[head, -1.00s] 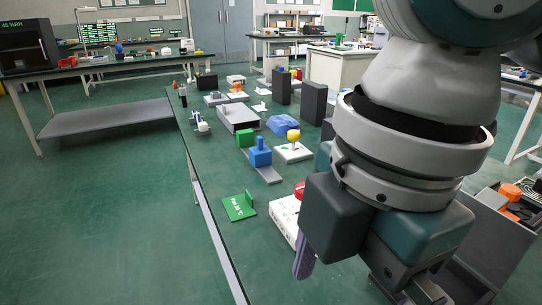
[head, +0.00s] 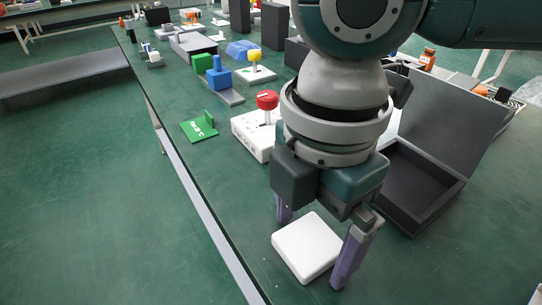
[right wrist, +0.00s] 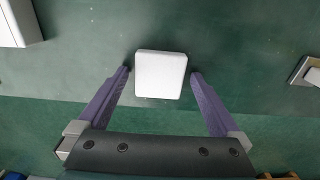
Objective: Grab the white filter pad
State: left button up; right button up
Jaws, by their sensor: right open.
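The white filter pad (head: 307,246) is a flat, square white block lying on the green bench top near its front edge. It also shows in the right wrist view (right wrist: 160,75), just beyond and between the fingertips. My right gripper (head: 316,250) is open, with its two purple fingers on opposite sides of the pad. In the right wrist view the right gripper (right wrist: 160,72) has a small gap on each side of the pad. Whether the fingertips are down at bench level I cannot tell. My left gripper is not in view.
A white box with a red knob (head: 266,101) stands just behind the pad. A dark open case (head: 420,185) stands to the right. A green angled sign (head: 201,127) lies left. Bare bench surrounds the pad; the bench edge (head: 205,210) runs along the left.

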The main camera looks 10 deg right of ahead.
jog(key=c, duration=1.2)
